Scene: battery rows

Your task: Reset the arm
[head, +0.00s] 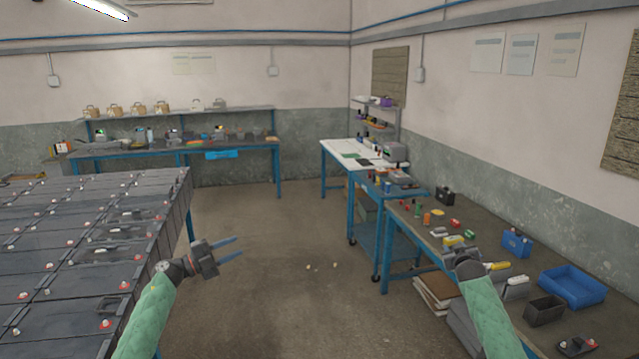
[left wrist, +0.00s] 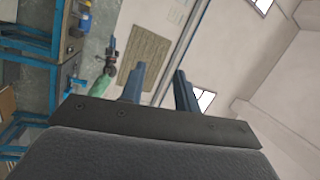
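My left gripper (head: 228,247) is in the air to the right of the battery rows, over the open floor. Its two blue fingers are apart with nothing between them; they also show in the left wrist view (left wrist: 160,88). My left arm (head: 150,315) has a green sleeve. My right arm (head: 490,320) reaches over the right workbench. My right gripper (head: 490,266) is seen from behind and overlaps items on that bench, so its hold is unclear.
The dark battery rows (head: 60,240) fill the left side. The right workbench (head: 540,250) carries a blue bin (head: 572,287), a black bin (head: 544,310) and several small parts. A back bench (head: 170,150) stands along the wall. The middle floor (head: 300,220) is mostly clear.

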